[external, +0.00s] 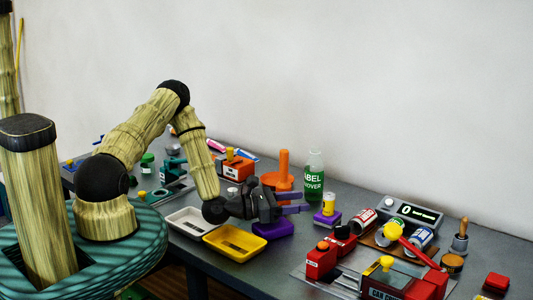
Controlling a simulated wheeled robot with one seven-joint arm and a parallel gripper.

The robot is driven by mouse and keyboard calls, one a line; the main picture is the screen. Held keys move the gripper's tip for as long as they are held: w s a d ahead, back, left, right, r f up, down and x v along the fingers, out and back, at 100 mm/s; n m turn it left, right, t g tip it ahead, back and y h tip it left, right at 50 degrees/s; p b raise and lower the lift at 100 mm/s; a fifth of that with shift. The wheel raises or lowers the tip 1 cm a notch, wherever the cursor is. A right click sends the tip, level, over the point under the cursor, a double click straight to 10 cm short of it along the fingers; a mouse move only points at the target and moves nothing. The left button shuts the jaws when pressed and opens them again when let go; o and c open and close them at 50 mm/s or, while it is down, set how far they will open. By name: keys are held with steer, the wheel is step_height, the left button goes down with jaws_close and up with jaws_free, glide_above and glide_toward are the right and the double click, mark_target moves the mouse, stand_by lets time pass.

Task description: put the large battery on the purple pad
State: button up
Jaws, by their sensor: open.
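A short, upright yellow cylinder (329,202) with a pale band appears to be the large battery, though the view is too small to be certain. It stands on a small purple block or pad (327,219) right of the arm's end. A second, flatter purple block (272,230) lies below my gripper, beside the yellow tray; I cannot tell which of the two is the named pad. My gripper (296,203) is open, its purple fingers pointing right towards the cylinder. Its fingertips look empty and apart from the cylinder.
A yellow tray (256,244) and a white tray (178,225) sit at the front edge. An orange post (284,165) and a green-labelled bottle (314,180) stand behind my gripper. Cans, a display box (412,209) and red devices (320,262) crowd the right.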

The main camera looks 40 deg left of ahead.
steer(key=s+d+r+m+g+h, duration=0.5)
steer(key=s+d+m+g, duration=0.1)
steer(key=s+m+g, duration=0.35)
steer(key=s+a+m+g+y, duration=0.3)
steer(key=s+m+g+y, duration=0.2)
steer(key=s+m+g, duration=0.4)
steer(key=a+r+m+t+y, duration=0.3)
steer(key=a+r+m+y, duration=0.1)
steer(key=a, duration=0.4)
steer(key=a+r+m+t+y, duration=0.3)
steer(key=a+r+m+y, duration=0.1)
steer(key=a+y, duration=0.3)
steer(key=shift+s+a+r+m+t, duration=0.2)
steer(key=shift+s+a+m+t, duration=0.15)
steer(key=shift+a+m, duration=0.4)
